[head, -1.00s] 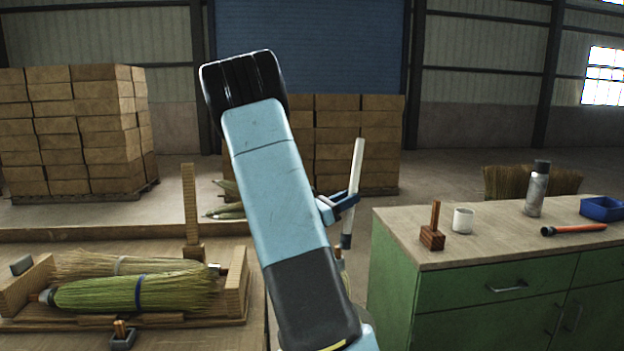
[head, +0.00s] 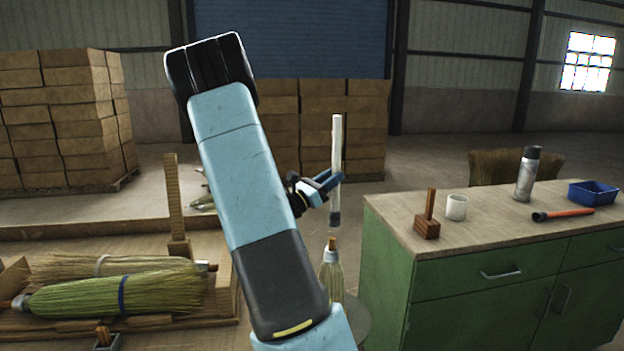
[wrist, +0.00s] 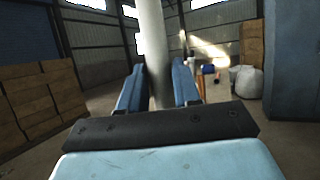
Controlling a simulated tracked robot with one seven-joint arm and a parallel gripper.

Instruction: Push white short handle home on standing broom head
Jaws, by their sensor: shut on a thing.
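The white short handle (head: 337,150) stands nearly upright in my gripper (head: 332,184), which is shut on it below its middle. Its dark lower end is above the standing broom head (head: 331,274), with a gap between them. The broom head has pale bristles, a white collar and a brown peg on top. My arm hides the space to its left. In the wrist view the handle (wrist: 154,50) rises between the two blue fingers (wrist: 158,88); the broom head is not in that view.
A green cabinet (head: 480,290) stands close at the right, bearing a wooden block with a peg (head: 427,225), a white mug (head: 456,207), a spray can (head: 526,174) and a blue tray (head: 593,192). At the left, brooms (head: 115,297) lie in a wooden cradle. Boxes are stacked behind.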

